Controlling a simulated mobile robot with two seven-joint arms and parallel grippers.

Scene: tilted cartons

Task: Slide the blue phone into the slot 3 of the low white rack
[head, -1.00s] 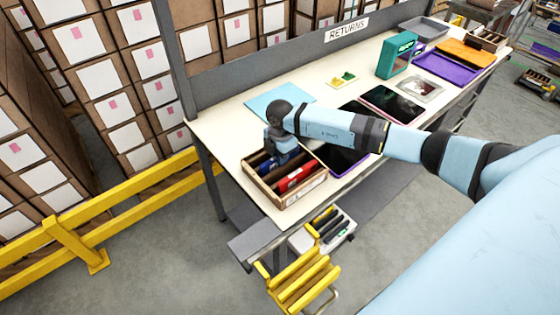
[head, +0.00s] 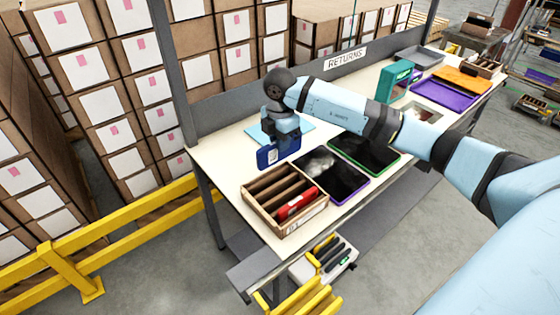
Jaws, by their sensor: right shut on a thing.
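My right gripper (head: 281,137) is shut on the blue phone (head: 279,153). It holds the phone upright, above the table behind the wooden divided box (head: 313,217). The phone is clear of the box. A white holder with dark slots (head: 335,261) sits low, below the table's front edge. It may be the low white rack; its slot numbers are too small to read. My left gripper is out of view.
A red phone (head: 297,203) lies in the wooden box. Two dark tablets, one purple-edged (head: 332,183) and one green-edged (head: 366,156), lie to its right. A yellow slatted piece (head: 305,300) stands in front, and a yellow rail (head: 130,215) runs at left.

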